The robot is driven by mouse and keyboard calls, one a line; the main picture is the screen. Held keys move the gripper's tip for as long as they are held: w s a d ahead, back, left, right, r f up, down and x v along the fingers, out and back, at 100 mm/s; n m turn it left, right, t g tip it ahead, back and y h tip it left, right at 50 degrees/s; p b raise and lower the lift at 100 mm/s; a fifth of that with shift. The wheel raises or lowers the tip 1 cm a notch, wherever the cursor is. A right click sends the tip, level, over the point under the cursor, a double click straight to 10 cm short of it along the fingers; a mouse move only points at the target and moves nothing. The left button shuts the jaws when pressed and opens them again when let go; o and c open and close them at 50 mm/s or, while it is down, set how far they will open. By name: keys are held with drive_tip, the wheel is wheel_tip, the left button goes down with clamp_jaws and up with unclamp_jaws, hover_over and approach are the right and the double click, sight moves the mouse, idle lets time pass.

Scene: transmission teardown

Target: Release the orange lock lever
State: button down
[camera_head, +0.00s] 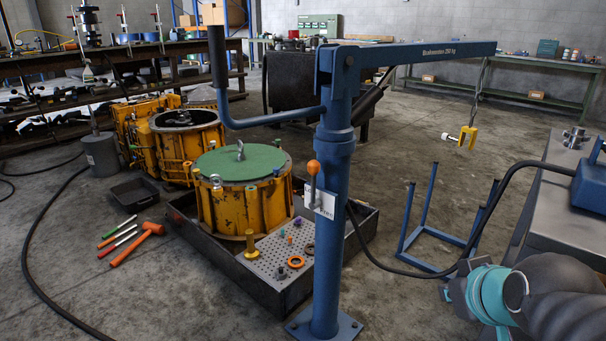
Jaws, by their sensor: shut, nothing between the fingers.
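The orange lock lever (313,169) is on the blue column (335,220) of a small crane, near the middle of the head view. Its orange ball knob is at the top, and its thin stem stands nearly upright in front of a white label plate (320,203). The word "Free" seems to be printed at the plate's lower right; other lettering is too small to read. My gripper is not in view. Only grey and teal links of my arm show at the bottom right, well apart from the lever.
The crane's boom (430,55) reaches right, with a yellow hook (467,136) hanging from it. A blue handle (220,75) sticks out left. A yellow gearbox housing (245,205) stands in a black tray (222,268). A blue stand (430,250) and a grey bench (570,200) are right.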

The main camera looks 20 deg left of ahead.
drive_tip(key=w+a+r+n+t+y+b, duration=0.1)
drive_tip(key=w+a+n, duration=0.4)
drive_tip(key=a, duration=0.6)
drive_tip(key=w+a+n+t+y+b, duration=0.2)
drive_tip(key=w+a+n+t, duration=0.3)
drive_tip(key=a, duration=0.7)
drive_tip(key=w+a+r+n+t+y+b, duration=0.1)
drive_tip(key=w+a+n+t+y+b, duration=0.1)
drive_tip(key=w+a+n, duration=0.4)
drive_tip(key=w+a+t, duration=0.1)
drive_tip(key=w+a, duration=0.1)
drive_tip(key=a, duration=0.3)
drive_tip(key=shift+a+r+y, duration=0.2)
drive_tip(key=shift+r+y, duration=0.1)
drive_tip(key=shift+r, duration=0.05)
drive_tip(key=f+x, duration=0.1)
drive_tip(key=x, duration=0.9)
drive_tip(key=shift+w+d+r+b, duration=0.1)
drive_tip(key=shift+d+b, duration=0.2)
drive_tip(key=shift+d, duration=0.7)
drive_tip(key=shift+d+r+b, duration=0.15)
drive_tip(key=shift+d+b, duration=0.1)
drive_tip(key=shift+d, duration=0.8)
